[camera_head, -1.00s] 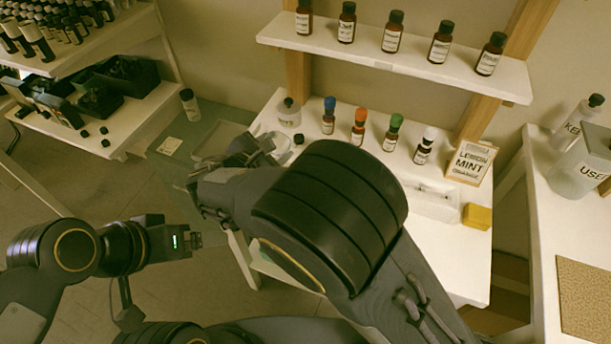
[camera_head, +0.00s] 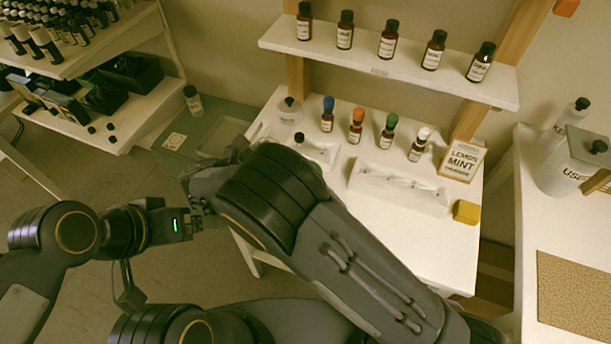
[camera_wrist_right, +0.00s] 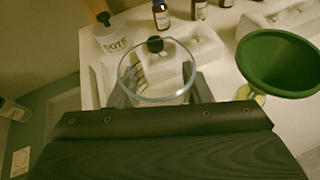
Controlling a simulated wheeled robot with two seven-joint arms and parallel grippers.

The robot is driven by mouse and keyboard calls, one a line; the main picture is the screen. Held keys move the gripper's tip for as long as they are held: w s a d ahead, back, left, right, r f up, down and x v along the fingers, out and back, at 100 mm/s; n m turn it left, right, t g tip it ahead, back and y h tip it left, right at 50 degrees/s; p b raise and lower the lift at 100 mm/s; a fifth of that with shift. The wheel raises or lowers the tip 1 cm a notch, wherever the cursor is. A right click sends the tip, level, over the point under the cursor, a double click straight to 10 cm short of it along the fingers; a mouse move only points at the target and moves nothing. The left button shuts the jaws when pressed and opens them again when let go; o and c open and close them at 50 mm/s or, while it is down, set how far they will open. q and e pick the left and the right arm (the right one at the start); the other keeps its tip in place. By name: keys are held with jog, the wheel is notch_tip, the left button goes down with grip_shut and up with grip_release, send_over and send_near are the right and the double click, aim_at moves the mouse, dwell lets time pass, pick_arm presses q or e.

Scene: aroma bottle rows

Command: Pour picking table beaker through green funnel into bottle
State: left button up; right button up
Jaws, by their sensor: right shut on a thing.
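In the right wrist view a clear glass beaker (camera_wrist_right: 158,80) stands between the dark fingers of my right gripper (camera_wrist_right: 160,92), which is shut on it. Its contents cannot be made out. A green funnel (camera_wrist_right: 280,62) is to the right of the beaker, apart from it. A pale, yellowish piece shows below the funnel's left edge; the bottle under it is mostly hidden.
A white table holds several capped bottles (camera_head: 357,126), a white rack (camera_head: 398,188), a yellow block (camera_head: 466,212) and a Lemon Mint card (camera_head: 463,160). A shelf (camera_head: 390,66) with brown bottles is above. A grey-green table (camera_head: 170,152) is to the left.

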jog(key=shift+w+a+f+n+h, duration=0.15)
jog(key=shift+a+f+n+h, duration=0.15)
jog(key=shift+f+n, duration=0.1)
pick_arm(q)
jog(key=shift+r, duration=0.25)
pick_arm(e)
jog(key=shift+w+a+r, duration=0.15)
jog(key=shift+a+r, duration=0.15)
jog(key=shift+r, duration=0.1)
pick_arm(q)
jog(key=shift+r+p, duration=0.95)
pick_arm(e)
jog(key=w+a+r, duration=0.2)
jog(key=a+r, duration=0.1)
jog(key=r, duration=0.1)
jog(key=shift+a+r, duration=0.15)
jog(key=shift+a, duration=0.2)
